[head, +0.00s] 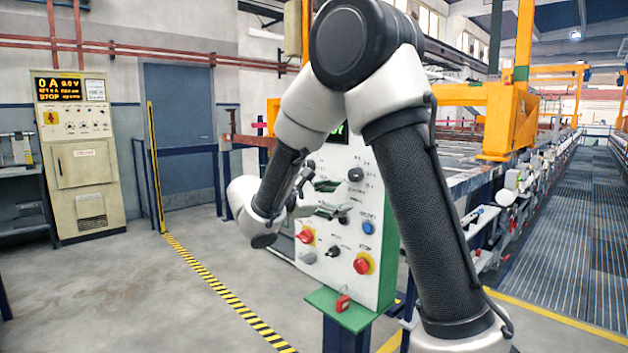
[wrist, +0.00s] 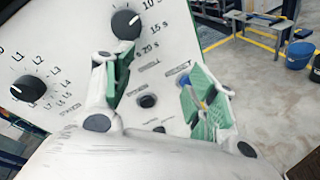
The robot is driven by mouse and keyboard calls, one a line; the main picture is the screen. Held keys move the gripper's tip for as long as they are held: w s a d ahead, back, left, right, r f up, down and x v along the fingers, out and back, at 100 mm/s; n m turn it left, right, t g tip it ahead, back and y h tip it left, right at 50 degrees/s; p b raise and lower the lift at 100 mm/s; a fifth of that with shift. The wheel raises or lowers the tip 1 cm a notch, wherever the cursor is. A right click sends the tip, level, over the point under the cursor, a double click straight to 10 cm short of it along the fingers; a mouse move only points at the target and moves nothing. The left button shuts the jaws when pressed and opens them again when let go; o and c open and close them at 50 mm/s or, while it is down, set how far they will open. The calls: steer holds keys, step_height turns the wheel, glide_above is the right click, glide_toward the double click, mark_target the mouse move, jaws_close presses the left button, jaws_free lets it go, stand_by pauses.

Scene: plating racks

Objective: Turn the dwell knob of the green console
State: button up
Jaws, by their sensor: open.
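The green console (head: 375,205) stands in the middle of the head view, partly hidden by my arm. Its pale panel carries several controls. In the wrist view, a black knob with a white pointer (wrist: 125,23) has marks reading 10 s, 15 s and 20 s; its name is not readable. A black knob on the panel's upper right in the head view (head: 356,174) may be the same one. My gripper (wrist: 158,65) is open and empty, its green-padded fingers spread in front of the panel. The seconds knob lies just beyond the left finger, outside the gap.
Another black knob (wrist: 29,88), marked L1, L2 and so on, is left in the wrist view. A blue button (head: 368,228), a red stop button (head: 363,264) and a red switch (head: 306,236) sit lower on the panel. A beige cabinet (head: 85,160) stands far left; floor between is clear.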

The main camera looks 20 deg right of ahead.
mark_target(352, 177)
step_height(352, 177, up, 4)
steer(key=w+a+r+t+h, duration=0.1)
steer(key=w+a+t+h, duration=0.1)
steer(key=shift+g, duration=0.4)
steer(key=x, duration=0.7)
steer(key=shift+s+d+f, duration=0.2)
steer(key=shift+d+f, duration=0.15)
steer(key=shift+d, duration=0.1)
steer(key=c, duration=1)
steer(key=shift+c, duration=0.2)
steer(key=shift+n, duration=0.3)
steer(key=n, duration=0.3)
steer(key=shift+s, duration=0.1)
steer(key=shift+f+n+t, duration=0.1)
steer(key=shift+n+t, duration=0.2)
steer(key=shift+n, duration=1.8)
